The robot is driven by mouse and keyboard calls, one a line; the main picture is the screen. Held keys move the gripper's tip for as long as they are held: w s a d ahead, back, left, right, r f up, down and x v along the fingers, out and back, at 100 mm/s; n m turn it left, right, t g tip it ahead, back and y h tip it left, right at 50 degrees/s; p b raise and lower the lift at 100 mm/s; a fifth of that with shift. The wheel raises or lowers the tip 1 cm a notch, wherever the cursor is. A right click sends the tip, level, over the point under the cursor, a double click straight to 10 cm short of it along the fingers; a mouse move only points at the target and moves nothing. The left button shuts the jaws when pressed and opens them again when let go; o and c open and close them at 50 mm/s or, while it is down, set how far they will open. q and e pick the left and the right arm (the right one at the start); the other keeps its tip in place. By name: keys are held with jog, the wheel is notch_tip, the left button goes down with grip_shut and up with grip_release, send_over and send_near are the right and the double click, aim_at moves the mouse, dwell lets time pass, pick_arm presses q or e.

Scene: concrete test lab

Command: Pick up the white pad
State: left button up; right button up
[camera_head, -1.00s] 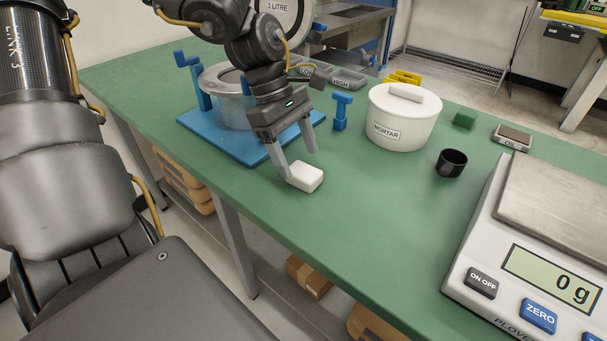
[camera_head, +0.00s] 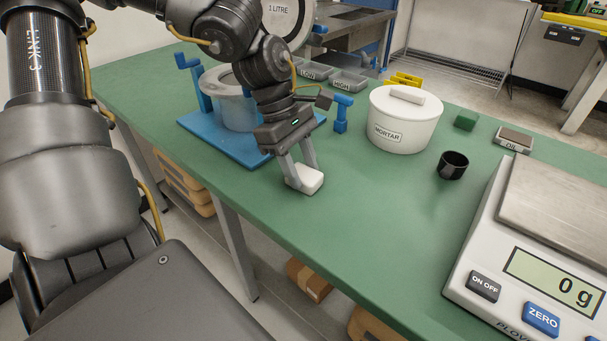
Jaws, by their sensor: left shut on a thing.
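The white pad (camera_head: 305,180) is a small white block on the green table (camera_head: 330,235), near its front edge in the head view. My left gripper (camera_head: 299,170) comes down from above and is shut on the pad, with its fingers at the pad's sides. The pad is at or very close to the table surface; I cannot tell whether it is clear of it. My right gripper is not in view.
A blue T-shaped tool (camera_head: 341,114), a white mortar tub (camera_head: 404,122), a black cup (camera_head: 453,166), a green block (camera_head: 465,121) and an oil box (camera_head: 513,139) stand behind right. A scale (camera_head: 530,275) fills the right front.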

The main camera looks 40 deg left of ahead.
aim_at(302, 171)
pick_arm(q)
jog(key=shift+r, duration=0.1)
